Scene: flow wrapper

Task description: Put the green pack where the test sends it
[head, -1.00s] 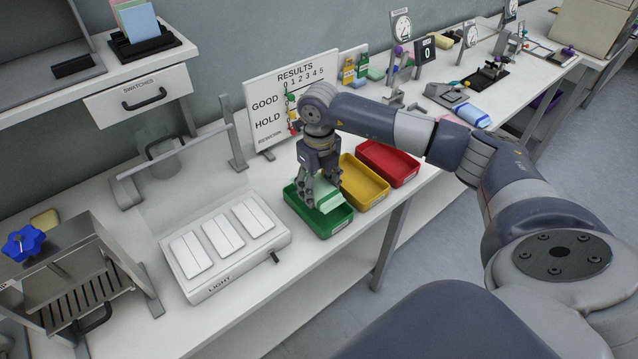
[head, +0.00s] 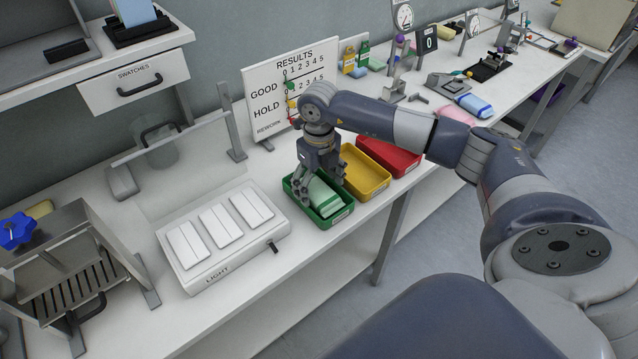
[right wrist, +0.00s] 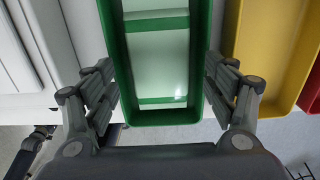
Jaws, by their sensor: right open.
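The green pack (head: 323,195) lies inside the green tray (head: 335,220), at the left of a row of three trays. In the right wrist view the pale green pack (right wrist: 158,62) lies lengthwise in the green tray (right wrist: 160,117). My right gripper (head: 318,190) is just above the green tray. In the right wrist view its fingers (right wrist: 160,95) are spread wide, one at either side of the tray, with nothing between them gripped. My left gripper is in neither view.
A yellow tray (head: 383,186) and a red tray (head: 409,170) stand to the right of the green one. A results board (head: 268,88) stands behind. A light box (head: 203,280) with three white panels is at the left, near a clear upright screen (head: 190,165).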

